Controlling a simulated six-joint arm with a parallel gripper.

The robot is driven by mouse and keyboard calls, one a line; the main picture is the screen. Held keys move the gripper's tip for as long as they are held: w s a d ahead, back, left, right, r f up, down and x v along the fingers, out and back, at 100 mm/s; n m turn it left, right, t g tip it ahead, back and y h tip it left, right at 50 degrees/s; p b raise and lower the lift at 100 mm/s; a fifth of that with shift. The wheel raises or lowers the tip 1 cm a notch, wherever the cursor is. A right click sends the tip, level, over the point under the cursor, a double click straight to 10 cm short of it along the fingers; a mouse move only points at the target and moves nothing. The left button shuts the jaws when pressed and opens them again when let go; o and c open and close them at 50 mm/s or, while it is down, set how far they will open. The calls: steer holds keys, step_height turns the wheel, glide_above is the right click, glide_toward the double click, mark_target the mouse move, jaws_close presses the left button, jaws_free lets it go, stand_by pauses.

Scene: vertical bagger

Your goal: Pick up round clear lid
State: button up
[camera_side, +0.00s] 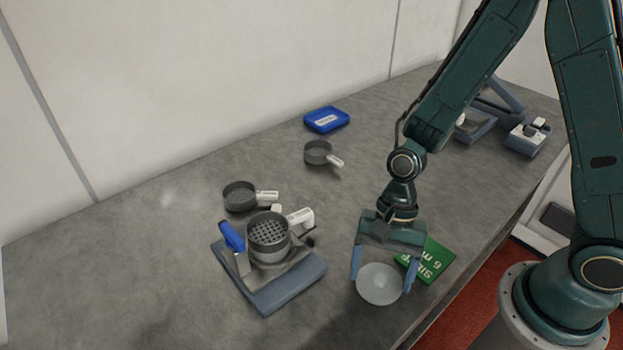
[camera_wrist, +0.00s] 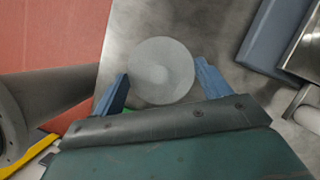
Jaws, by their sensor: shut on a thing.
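The round clear lid (camera_side: 379,284) is a pale translucent disc at the front of the grey table. My gripper (camera_side: 382,284) points down over it, with one blue finger at each side of the lid. In the wrist view the lid (camera_wrist: 161,71) sits between the two fingertips (camera_wrist: 160,80), and the jaws are shut on its rim. I cannot tell whether the lid touches the table or is slightly raised.
A green card (camera_side: 430,262) lies just behind and right of the lid. A sieve stand (camera_side: 290,284) with a blue handle stands to the left. Two pans (camera_side: 238,197) (camera_side: 318,153) and a blue box (camera_side: 326,119) lie farther back. The table's front edge is close by.

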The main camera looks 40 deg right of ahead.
mark_target(381, 273)
step_height(381, 273, up, 20)
steer(key=shift+f, duration=0.25)
stand_by(0.5)
steer(key=shift+w, duration=0.1)
stand_by(0.5)
steer(key=w+a+f, duration=0.1)
steer(key=w+a, duration=0.4)
steer(key=w, duration=0.4)
steer(key=w+a+f, duration=0.2)
steer(key=w+a, duration=0.4)
steer(key=w, duration=0.2)
steer(key=shift+w, duration=0.4)
steer(key=shift+f, duration=0.15)
steer(key=shift+f, duration=3.3)
steer(key=shift+f, duration=0.6)
